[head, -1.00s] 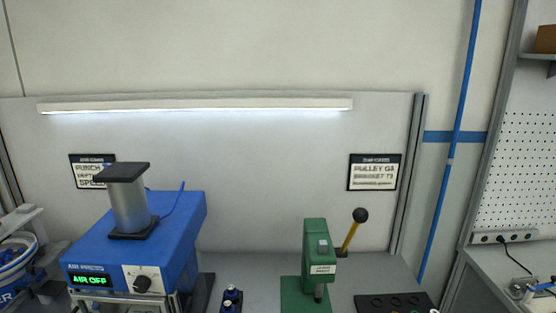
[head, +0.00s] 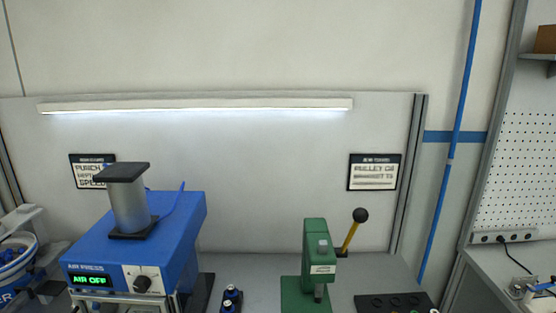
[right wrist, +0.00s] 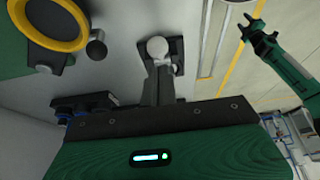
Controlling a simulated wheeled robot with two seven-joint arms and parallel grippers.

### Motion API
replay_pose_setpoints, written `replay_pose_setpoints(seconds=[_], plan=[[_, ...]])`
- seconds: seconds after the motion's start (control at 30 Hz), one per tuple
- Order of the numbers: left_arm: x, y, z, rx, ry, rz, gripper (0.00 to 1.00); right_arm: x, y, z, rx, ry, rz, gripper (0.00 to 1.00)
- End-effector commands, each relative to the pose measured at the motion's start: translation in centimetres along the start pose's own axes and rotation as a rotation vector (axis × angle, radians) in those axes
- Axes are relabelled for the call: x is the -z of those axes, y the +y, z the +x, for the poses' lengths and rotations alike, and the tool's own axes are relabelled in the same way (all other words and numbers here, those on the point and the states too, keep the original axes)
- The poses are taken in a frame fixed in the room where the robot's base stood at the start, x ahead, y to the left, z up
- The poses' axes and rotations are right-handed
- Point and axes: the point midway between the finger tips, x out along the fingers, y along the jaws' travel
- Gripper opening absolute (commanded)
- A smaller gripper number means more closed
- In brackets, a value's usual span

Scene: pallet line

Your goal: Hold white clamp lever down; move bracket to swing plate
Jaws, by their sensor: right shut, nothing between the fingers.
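My right gripper (right wrist: 158,72) shows in the right wrist view, its grey fingers together and empty. A white rounded knob (right wrist: 157,47) on a dark base lies just beyond the fingertips. It looks like the end of the white clamp lever; I cannot tell whether the fingers touch it. A green arm with a dark end, seemingly my left gripper (right wrist: 256,30), is at the upper right, apart from the knob; its jaws are too small to read. I cannot pick out the bracket or swing plate.
In the head view, a blue air press (head: 135,245) stands left and a green lever press (head: 316,255) right of centre. A black tray (head: 395,302) is beside it.

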Motion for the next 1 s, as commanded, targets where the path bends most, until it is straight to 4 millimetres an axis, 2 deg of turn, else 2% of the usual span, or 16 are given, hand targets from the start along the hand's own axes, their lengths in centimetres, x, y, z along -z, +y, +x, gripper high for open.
replay_pose_setpoints(seconds=[1.0], plan=[[-0.09,-0.07,0.38,0.001,-0.001,0.001,0.43,-0.29,0.0,0.75,0.0,0.0,0.0,0.0]])
